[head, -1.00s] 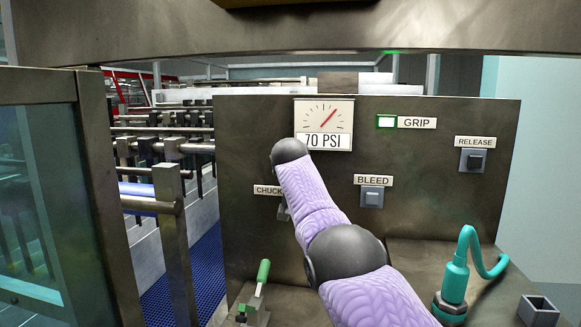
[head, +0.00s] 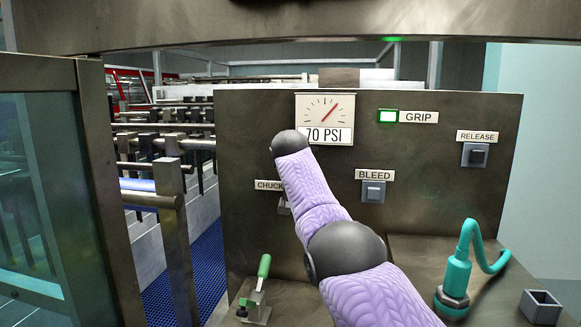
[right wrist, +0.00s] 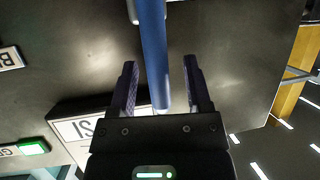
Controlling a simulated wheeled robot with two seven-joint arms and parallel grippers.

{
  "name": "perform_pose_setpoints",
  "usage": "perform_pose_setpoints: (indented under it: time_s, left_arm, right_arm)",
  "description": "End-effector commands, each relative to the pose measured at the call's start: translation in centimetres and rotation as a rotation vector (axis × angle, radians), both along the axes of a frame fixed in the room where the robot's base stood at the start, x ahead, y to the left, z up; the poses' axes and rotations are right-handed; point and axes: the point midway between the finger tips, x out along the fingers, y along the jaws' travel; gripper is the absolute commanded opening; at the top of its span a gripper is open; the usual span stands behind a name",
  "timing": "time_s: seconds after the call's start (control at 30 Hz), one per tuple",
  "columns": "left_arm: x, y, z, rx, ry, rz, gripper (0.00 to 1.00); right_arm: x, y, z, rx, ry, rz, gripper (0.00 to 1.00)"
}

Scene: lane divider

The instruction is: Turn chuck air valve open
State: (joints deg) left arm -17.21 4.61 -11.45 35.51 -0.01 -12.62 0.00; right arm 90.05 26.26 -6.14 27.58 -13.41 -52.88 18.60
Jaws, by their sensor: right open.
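The panel's label reading "CHUCK" (head: 268,185) is partly covered by my purple right arm. A small grey piece of the valve (head: 284,207) shows below it; the rest is hidden. In the right wrist view, a long blue handle (right wrist: 154,45), probably the valve's lever, runs down from a pale metal fitting (right wrist: 148,12) at the top edge. My right gripper (right wrist: 159,66) is open, with one finger on each side of the blue handle and a visible gap on both sides. In the head view the right gripper is hidden behind its arm. My left gripper is not in view.
The panel holds a gauge (head: 324,117) reading 70 PSI, a lit green GRIP lamp (head: 388,116), a BLEED button (head: 373,192) and a RELEASE button (head: 475,155). A green-handled clamp (head: 260,285) and a teal hose fitting (head: 456,278) stand on the ledge below.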

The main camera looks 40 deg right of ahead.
Motion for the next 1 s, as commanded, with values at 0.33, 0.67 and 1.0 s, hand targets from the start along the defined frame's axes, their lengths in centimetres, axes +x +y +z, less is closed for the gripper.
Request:
perform_pose_setpoints:
  time_s: [0.33,0.67,1.0]
  left_arm:
    - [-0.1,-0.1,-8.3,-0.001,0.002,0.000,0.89]
    - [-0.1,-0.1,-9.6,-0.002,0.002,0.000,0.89]
    - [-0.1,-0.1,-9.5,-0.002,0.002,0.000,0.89]
  right_arm:
    - [-4.0,3.6,1.2,-0.003,-0.007,0.003,0.63]
    - [-6.7,5.8,3.4,0.000,0.002,0.002,0.63]
    - [-6.7,5.7,3.4,0.001,0.003,0.002,0.63]
